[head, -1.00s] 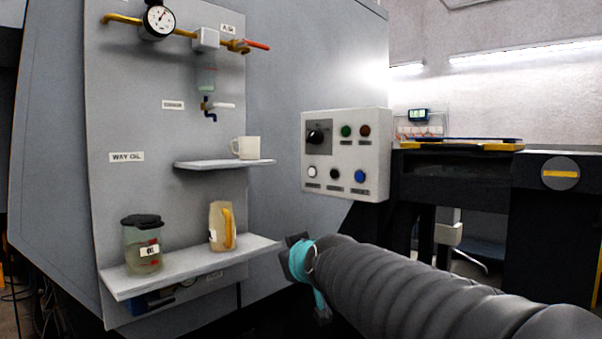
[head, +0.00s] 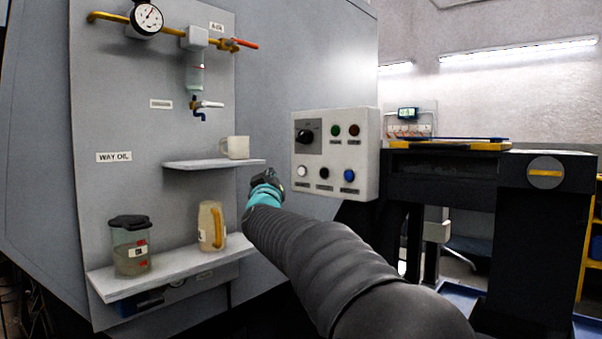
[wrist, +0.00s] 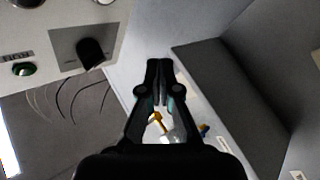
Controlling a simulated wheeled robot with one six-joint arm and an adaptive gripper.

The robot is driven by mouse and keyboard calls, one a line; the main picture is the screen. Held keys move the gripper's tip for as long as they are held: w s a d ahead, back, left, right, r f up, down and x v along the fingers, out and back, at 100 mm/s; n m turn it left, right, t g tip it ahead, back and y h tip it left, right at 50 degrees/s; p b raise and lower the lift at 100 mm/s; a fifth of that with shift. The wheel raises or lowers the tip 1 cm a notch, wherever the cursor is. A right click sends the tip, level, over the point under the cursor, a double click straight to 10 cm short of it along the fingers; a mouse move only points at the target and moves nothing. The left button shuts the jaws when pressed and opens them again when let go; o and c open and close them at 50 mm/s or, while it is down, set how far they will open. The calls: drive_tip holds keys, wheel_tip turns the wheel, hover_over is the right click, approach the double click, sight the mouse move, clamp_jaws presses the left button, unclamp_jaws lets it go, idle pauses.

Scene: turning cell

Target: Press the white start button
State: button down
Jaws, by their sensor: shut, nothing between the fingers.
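The white start button (head: 303,171) is at the lower left of the light grey control box (head: 368,150). Beside it in the bottom row are a black button (head: 324,173) and a blue button (head: 349,175). My gripper (head: 268,176) is shut and empty, a little to the left of the box at about the white button's height. A gap shows between gripper and button in the head view. In the wrist view my gripper (wrist: 158,68) points up, and the box panel (wrist: 45,20) is at upper left. A pale button (wrist: 105,2) is cut off at the top edge there.
A small shelf with a cream mug (head: 236,147) is just left of my gripper. A lower shelf (head: 160,278) holds a lidded jug (head: 130,245) and a pitcher (head: 211,228).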

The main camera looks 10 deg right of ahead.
sight(302, 171)
drive_tip(key=shift+w+d+b, duration=0.3)
drive_tip(key=shift+w+d, duration=0.55)
drive_tip(key=shift+d, duration=0.35)
drive_tip(key=shift+w+d+b, duration=0.25)
drive_tip(key=shift+w+d, duration=0.65)
drive_tip(key=shift+d, duration=0.3)
drive_tip(key=shift+w+d+b, duration=0.3)
drive_tip(key=shift+w+d, duration=0.55)
drive_tip(key=shift+d, duration=0.35)
drive_tip(key=shift+w+d, duration=0.1)
drive_tip(key=shift+w+d, duration=0.15)
drive_tip(key=shift+d, duration=0.05)
